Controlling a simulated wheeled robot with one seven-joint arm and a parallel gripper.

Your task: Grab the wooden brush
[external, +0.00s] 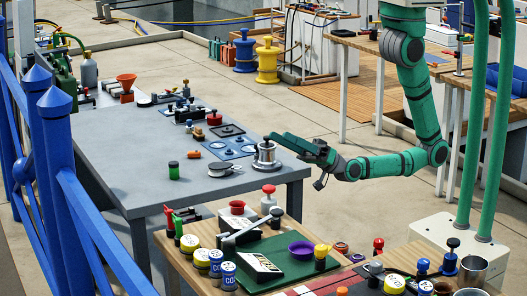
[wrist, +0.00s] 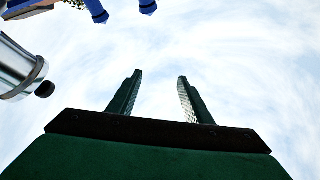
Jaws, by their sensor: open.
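My gripper (external: 280,139) is at the right edge of the grey table, beside and above a silver winch-like drum. In the wrist view my gripper (wrist: 160,78) has its two dark green fingers apart with nothing between them, against the sky. I cannot clearly make out the wooden brush. A small orange-brown piece (external: 193,154) lies on the grey table, left of my gripper and apart from it. It may be the brush, but it is too small to tell. No brush shows in the wrist view.
A cluttered wooden table stands in front. A blue fence (external: 58,190) is at left. The grey table's left part is clear.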

